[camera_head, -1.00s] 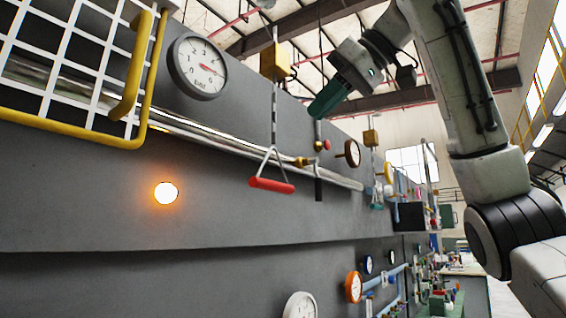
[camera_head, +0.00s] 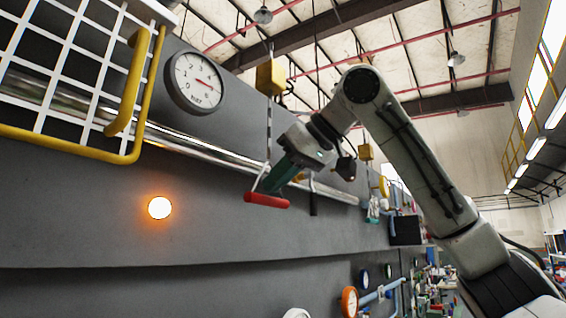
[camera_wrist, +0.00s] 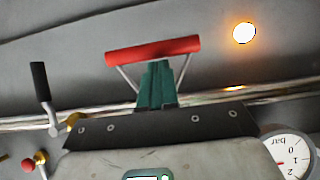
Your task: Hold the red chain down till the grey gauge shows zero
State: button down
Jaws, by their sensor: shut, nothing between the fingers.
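The grey-rimmed gauge (camera_head: 197,82) has a red needle pointing right and slightly down, away from zero. The gauge is partly visible upside down in the wrist view (camera_wrist: 287,158).
A yellow-framed white grid (camera_head: 90,70) stands at the left. An orange lamp (camera_head: 159,207) glows on the wall. A metal rail (camera_head: 200,152) runs behind the handle. A black handle (camera_wrist: 41,82) hangs nearby. There is open space below the red bar.

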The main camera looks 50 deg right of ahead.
jog(key=shift+f, duration=0.2)
notch_tip(320, 180, down, 7)
jog(key=b, duration=0.5)
jog(key=shift+r, duration=0.15)
dwell(2.6)
